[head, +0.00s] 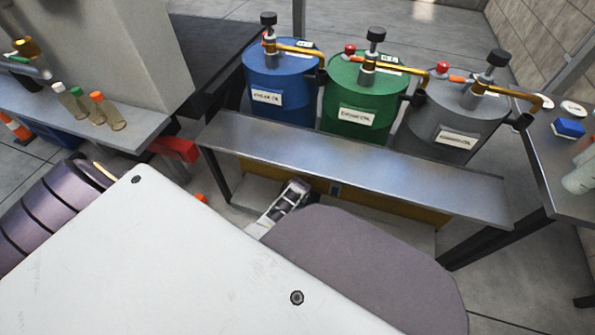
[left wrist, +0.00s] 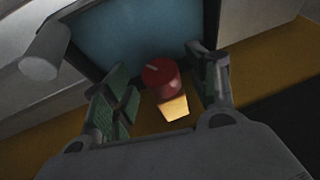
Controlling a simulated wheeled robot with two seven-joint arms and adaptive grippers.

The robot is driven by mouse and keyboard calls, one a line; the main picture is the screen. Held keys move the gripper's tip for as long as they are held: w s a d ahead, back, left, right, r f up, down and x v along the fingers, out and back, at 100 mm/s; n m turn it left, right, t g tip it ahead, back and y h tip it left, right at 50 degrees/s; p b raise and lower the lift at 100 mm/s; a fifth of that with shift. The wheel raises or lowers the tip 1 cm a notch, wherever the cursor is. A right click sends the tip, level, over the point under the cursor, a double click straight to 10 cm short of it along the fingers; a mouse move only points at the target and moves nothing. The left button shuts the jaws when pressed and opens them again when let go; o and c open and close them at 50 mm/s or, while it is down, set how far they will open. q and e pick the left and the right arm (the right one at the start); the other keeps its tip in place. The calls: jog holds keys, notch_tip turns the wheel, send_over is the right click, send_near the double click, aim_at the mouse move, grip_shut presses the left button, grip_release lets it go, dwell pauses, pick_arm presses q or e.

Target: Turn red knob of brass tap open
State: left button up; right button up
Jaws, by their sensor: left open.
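In the left wrist view a round red knob (left wrist: 160,77) with a pale mark on its top shows between the fingers of my left gripper (left wrist: 166,84). A brass-coloured tap part (left wrist: 174,107) shows just below the knob. The fingers have green pads and stand apart, with a gap on each side of the knob; I cannot tell how deep the knob lies between them. In the head view my left gripper (head: 296,188) is low at the front of the grey bench, and the knob between its fingers cannot be made out there. My right gripper is not seen.
Blue (head: 280,82), green (head: 352,92) and grey (head: 425,118) drums with pumps and brass pipes stand behind the grey bench (head: 340,160). A yellow beam (head: 400,208) runs below it. Side tables stand left (head: 140,128) and right (head: 545,185).

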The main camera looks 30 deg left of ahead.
pick_arm(q)
jog(key=shift+w+a+f, duration=0.1)
jog(key=shift+w+f, duration=0.05)
jog(key=shift+f, duration=0.25)
jog(key=c, duration=1)
